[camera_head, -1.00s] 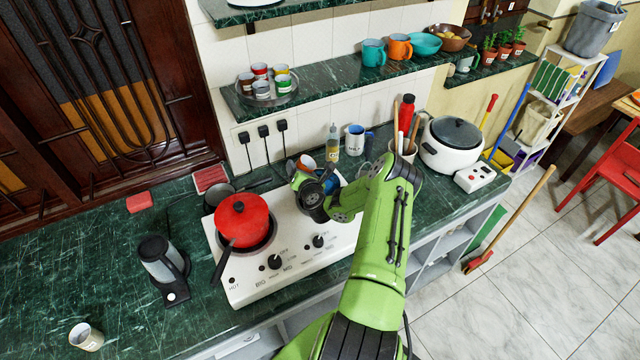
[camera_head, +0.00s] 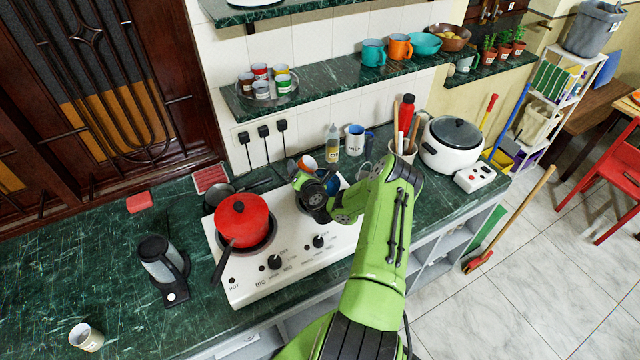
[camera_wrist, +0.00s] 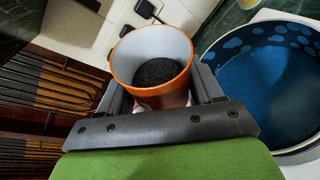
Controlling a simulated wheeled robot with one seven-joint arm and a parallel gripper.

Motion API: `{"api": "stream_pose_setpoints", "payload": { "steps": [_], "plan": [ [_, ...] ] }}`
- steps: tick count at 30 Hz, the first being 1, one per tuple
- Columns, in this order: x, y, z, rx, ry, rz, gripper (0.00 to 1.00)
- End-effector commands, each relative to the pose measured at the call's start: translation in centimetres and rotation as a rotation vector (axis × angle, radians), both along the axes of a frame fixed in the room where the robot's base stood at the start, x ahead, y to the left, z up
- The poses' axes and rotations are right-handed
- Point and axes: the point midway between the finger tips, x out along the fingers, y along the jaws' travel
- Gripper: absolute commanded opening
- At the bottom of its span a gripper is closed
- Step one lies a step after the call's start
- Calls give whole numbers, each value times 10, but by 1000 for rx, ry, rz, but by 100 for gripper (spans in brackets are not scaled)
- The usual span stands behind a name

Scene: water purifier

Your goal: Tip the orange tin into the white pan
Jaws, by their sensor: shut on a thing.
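My gripper (camera_wrist: 160,95) is shut on the orange tin (camera_wrist: 150,62), with a finger on either side of it. The tin's open mouth faces the wrist camera and shows a pale inside with dark, grainy matter at the bottom. In the head view the tin (camera_head: 307,162) is small and partly hidden by my gripper. The white pan (camera_wrist: 296,151) has a blue inside with lighter spots and lies at the right of the wrist view, beside the tin. In the head view most of the pan is hidden behind my arm.
A red pot (camera_head: 242,217) stands on the white stove (camera_head: 285,283), left of my gripper. Behind are a bottle (camera_head: 333,143), a mug (camera_head: 355,140) and a utensil holder. A rice cooker (camera_head: 452,150) is at the right.

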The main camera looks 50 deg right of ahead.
Motion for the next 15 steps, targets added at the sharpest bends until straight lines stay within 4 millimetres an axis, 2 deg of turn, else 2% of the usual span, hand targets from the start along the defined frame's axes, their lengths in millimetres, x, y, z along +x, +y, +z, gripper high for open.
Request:
{"api": "stream_pose_setpoints", "payload": {
  "steps": [15],
  "plan": [
    [-1,-1,-2,22,-22,0,36]
  ]
}}
